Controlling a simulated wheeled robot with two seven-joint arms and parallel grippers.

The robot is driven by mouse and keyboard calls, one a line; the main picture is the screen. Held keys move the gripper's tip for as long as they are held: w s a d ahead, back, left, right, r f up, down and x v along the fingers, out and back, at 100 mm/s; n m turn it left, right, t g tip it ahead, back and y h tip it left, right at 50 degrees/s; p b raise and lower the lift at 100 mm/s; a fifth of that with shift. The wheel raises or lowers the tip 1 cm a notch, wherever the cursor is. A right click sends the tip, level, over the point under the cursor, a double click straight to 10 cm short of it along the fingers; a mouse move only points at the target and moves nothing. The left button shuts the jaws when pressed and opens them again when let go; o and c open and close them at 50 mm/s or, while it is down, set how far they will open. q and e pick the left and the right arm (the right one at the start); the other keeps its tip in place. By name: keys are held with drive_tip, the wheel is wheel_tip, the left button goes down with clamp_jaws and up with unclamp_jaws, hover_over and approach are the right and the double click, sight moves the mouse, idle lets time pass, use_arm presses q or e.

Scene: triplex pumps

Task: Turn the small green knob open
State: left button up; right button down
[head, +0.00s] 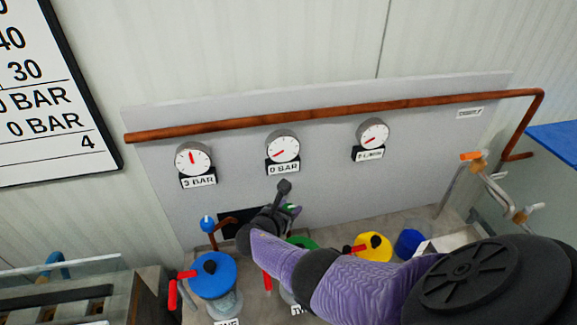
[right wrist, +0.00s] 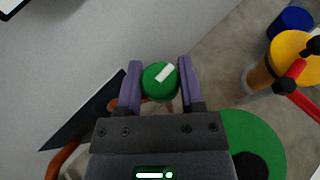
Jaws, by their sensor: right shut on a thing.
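The small green knob (right wrist: 158,84) is round with a white pointer mark, which slants up to the right in the right wrist view. My right gripper (right wrist: 160,76) has a purple finger on each side of the knob and is shut on it. In the head view my right arm comes in from the lower right and its gripper (head: 288,208) is at the panel below the middle gauge, largely covering the knob. My left gripper is not in view.
Three gauges hang on the grey panel (head: 335,180) below a copper pipe (head: 330,108). Below stand a blue pump (head: 213,280) with a red handle, a larger green pump (right wrist: 255,135) and a yellow pump (head: 374,246). A small blue knob (head: 208,223) is to the left.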

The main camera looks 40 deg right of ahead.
drive_tip(key=shift+m+g+b, duration=0.3)
drive_tip(key=shift+m+g, duration=0.2)
drive_tip(key=shift+c, duration=1.1)
unclamp_jaws()
drive_tip(key=shift+h, duration=0.3)
drive_tip(key=p+v, duration=0.4)
drive_tip(key=v, duration=0.6)
drive_tip(key=shift+p, duration=0.35)
drive_tip(key=shift+d, duration=0.1)
